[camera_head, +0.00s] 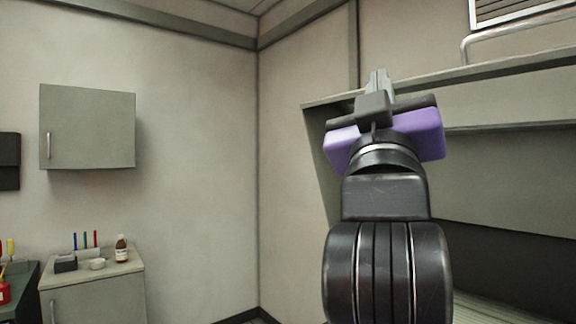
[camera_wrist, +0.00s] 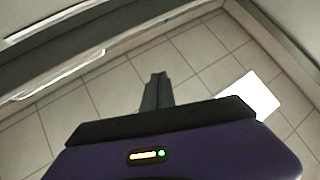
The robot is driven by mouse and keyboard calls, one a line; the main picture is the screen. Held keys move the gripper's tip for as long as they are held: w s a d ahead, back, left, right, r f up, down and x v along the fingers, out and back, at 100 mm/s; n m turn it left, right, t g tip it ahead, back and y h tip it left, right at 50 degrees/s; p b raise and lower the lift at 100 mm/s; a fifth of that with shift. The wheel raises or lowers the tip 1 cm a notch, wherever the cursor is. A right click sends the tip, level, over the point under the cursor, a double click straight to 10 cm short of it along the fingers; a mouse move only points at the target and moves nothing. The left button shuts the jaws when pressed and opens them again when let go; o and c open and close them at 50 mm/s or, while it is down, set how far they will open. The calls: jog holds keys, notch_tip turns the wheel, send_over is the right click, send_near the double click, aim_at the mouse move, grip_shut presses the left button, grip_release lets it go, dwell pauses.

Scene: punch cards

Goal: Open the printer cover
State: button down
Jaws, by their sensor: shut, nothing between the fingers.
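My gripper (camera_head: 378,80) is raised in the head view, with its purple body behind the fingers. Its fingers are together and empty. In the wrist view the closed fingers (camera_wrist: 157,80) point out over a tiled floor. I cannot pick out a printer or its cover with certainty in either view. A large grey unit (camera_head: 500,185) stands at the right of the head view, partly hidden behind my arm. A pale curved bar (camera_head: 500,38) runs above its top edge.
A closed grey wall cabinet (camera_head: 88,127) hangs at the left. Below it, a low cabinet (camera_head: 95,298) carries a brown bottle (camera_head: 121,248), a white dish (camera_head: 97,264) and coloured sticks. A white patch (camera_wrist: 250,96) shows on the tiled floor (camera_wrist: 200,50).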

notch_tip(320, 180, down, 20)
jog(key=a+n+y, duration=0.3)
jog(key=n+y, duration=0.2)
jog(key=y, duration=0.4)
jog(key=s+d+f+n+g+y, duration=0.1)
jog(key=s+f+y, duration=0.15)
jog(key=f, duration=0.55)
jog(key=s+d+f+g+y, duration=0.1)
jog(key=s+f, duration=0.3)
jog(key=f, duration=0.4)
jog(key=s+d+f+m+g+h, duration=0.1)
jog(key=s+d+f+m+g, duration=0.1)
jog(key=s+f, duration=0.6)
jog(key=s+d+f+m+g+h, duration=0.1)
jog(key=s+d+f+g, duration=0.3)
jog(key=s+f, duration=0.5)
jog(key=s+d+f+m+g+h, duration=0.2)
jog(key=s+f, duration=0.7)
jog(key=s, duration=0.6)
jog(key=shift+d+f+m+g, duration=0.2)
jog(key=shift+d+m+g, duration=0.15)
jog(key=shift+d, duration=0.2)
